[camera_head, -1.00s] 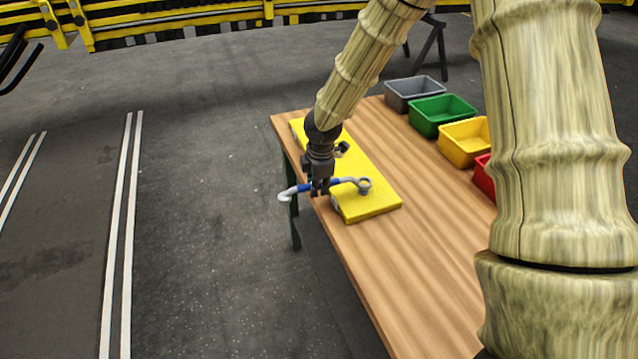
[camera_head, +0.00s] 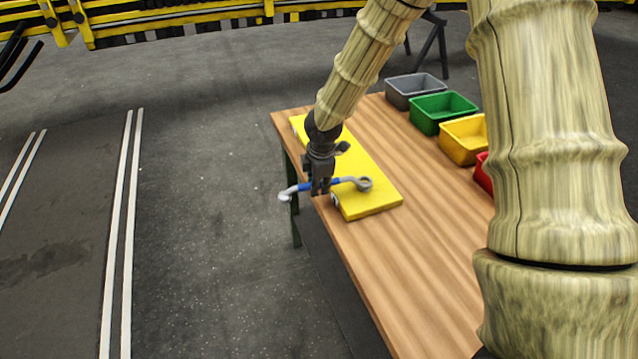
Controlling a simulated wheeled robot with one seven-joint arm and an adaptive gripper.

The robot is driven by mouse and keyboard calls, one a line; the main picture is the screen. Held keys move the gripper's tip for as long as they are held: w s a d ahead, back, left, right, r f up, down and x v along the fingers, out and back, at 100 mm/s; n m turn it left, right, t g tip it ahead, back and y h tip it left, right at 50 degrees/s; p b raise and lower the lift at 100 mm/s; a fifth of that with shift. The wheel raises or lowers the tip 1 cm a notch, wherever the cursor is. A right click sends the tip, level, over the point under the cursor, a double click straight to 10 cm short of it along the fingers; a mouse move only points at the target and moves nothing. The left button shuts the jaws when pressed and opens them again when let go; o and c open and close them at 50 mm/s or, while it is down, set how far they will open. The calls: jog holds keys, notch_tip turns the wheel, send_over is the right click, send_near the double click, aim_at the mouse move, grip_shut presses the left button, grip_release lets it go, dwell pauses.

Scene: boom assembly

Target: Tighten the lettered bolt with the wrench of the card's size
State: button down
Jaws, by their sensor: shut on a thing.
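My gripper (camera_head: 320,188) is shut on a wrench (camera_head: 347,182) with a blue middle and grey ends. The wrench lies roughly level across the near end of the yellow board (camera_head: 372,204). Its ring end is over the board, and its other end sticks out to the left past the table edge. I cannot tell whether the ring end is around a bolt or just above the board. No bolt, letter or card can be made out; my gripper and arm hide part of the board.
The wooden table (camera_head: 420,255) is clear in front of the board. A grey bin (camera_head: 412,88), a green bin (camera_head: 440,112), a yellow bin (camera_head: 465,138) and a partly hidden red bin (camera_head: 483,175) stand along its right side. Open floor lies to the left.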

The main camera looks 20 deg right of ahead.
jog(key=shift+f, duration=0.55)
jog(key=shift+w, duration=0.2)
dwell(0.6)
jog(key=shift+w+m, duration=0.25)
jog(key=shift+m, duration=0.05)
jog(key=shift+w+d, duration=0.1)
jog(key=shift+w+d+m, duration=0.1)
jog(key=shift+w+m, duration=0.2)
jog(key=shift+m, duration=0.1)
dwell(0.5)
jog(key=shift+w+d+m+p, duration=0.1)
jog(key=shift+w+m+p, duration=0.2)
jog(key=shift+w+m, duration=0.1)
dwell(0.4)
jog(key=shift+w+d+m, duration=0.15)
jog(key=shift+w+m, duration=0.15)
jog(key=shift+w, duration=0.1)
